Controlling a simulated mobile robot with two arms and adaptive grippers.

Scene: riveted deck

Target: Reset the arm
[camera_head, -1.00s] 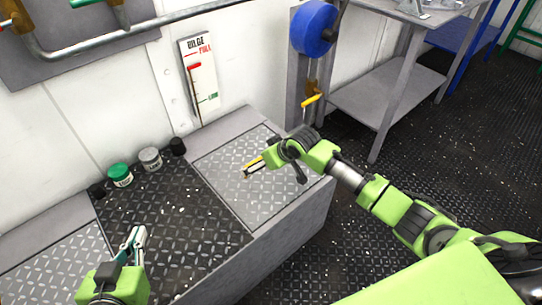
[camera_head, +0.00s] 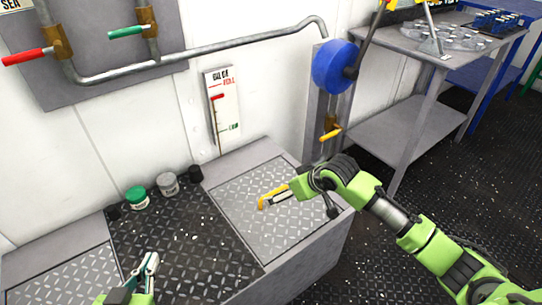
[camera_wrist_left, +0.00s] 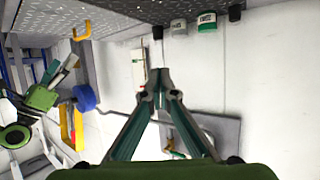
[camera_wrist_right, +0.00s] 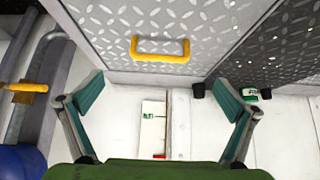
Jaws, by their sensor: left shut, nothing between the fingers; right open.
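My left gripper (camera_head: 152,258) is at the lower left of the head view, in front of the dark tread plate. Its teal fingers meet at the tips in the left wrist view (camera_wrist_left: 160,78), with nothing between them. My right gripper shows in the right wrist view (camera_wrist_right: 160,82) with its fingers spread wide and empty. A yellow handle (camera_wrist_right: 160,57) on the light tread plate lies ahead of its fingertips, apart from them. In the head view the right arm (camera_head: 345,185) hangs over the deck box beside this handle (camera_head: 264,201); its fingers are largely hidden there.
The riveted deck box has a dark plate (camera_head: 180,245) and light plates (camera_head: 235,205). A green-lidded jar (camera_head: 137,198) and grey jar (camera_head: 168,184) stand by the wall. Pipes with a red lever (camera_head: 25,57), a blue wheel (camera_head: 334,67) and a grey shelf table (camera_head: 400,125) stand behind.

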